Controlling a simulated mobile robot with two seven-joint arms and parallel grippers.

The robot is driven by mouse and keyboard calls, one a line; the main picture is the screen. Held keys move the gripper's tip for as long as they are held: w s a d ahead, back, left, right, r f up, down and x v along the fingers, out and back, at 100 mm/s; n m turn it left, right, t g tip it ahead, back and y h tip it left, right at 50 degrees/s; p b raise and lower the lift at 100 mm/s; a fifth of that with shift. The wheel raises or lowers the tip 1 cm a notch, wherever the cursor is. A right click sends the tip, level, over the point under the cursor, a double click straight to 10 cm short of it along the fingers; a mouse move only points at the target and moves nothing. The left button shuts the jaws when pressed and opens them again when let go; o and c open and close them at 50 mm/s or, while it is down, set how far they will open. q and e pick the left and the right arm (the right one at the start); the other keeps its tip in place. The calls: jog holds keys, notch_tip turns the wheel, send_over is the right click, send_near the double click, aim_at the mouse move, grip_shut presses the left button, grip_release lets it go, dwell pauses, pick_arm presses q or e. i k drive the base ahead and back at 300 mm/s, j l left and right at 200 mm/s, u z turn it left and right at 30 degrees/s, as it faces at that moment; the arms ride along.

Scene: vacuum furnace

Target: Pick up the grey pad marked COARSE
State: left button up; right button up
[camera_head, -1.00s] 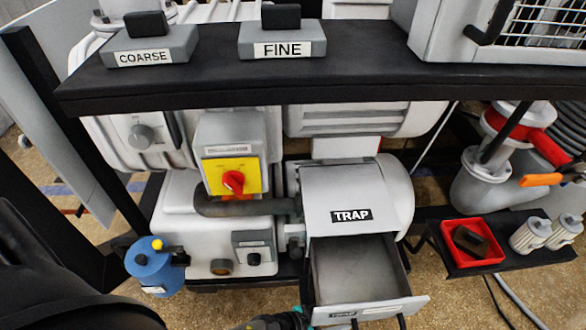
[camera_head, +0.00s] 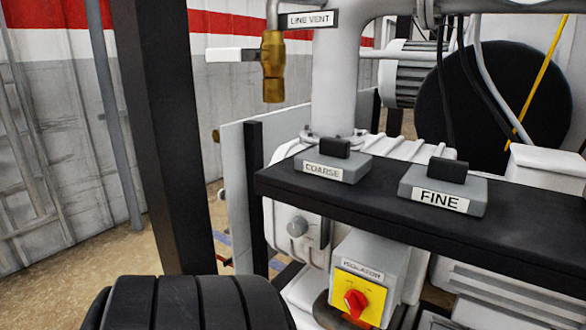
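The grey pad marked COARSE (camera_head: 340,173) sits on the left part of a black shelf (camera_head: 400,214), with a black block-shaped grip on top and a white label on its front. The grey pad marked FINE (camera_head: 442,188) sits to its right on the same shelf, apart from it, with a similar black grip. A black ribbed part of my own arm shows at the bottom left, below and left of the shelf. Neither gripper's fingers show in this view.
A brass valve (camera_head: 273,66) hangs by the LINE VENT sign (camera_head: 309,19) above and left of the pads. A thick white pipe (camera_head: 336,80) rises just behind COARSE. A black post (camera_head: 165,130) stands left. A yellow isolator (camera_head: 359,294) with a red knob is below the shelf.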

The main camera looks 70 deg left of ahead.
aim_at(332, 159)
jog(key=u, duration=0.35)
jog(key=k+u, duration=0.15)
jog(key=u, duration=0.2)
jog(key=j+u, duration=0.1)
jog(key=u, duration=0.3)
jog(key=l+u, duration=0.15)
jog(key=u, duration=1.5)
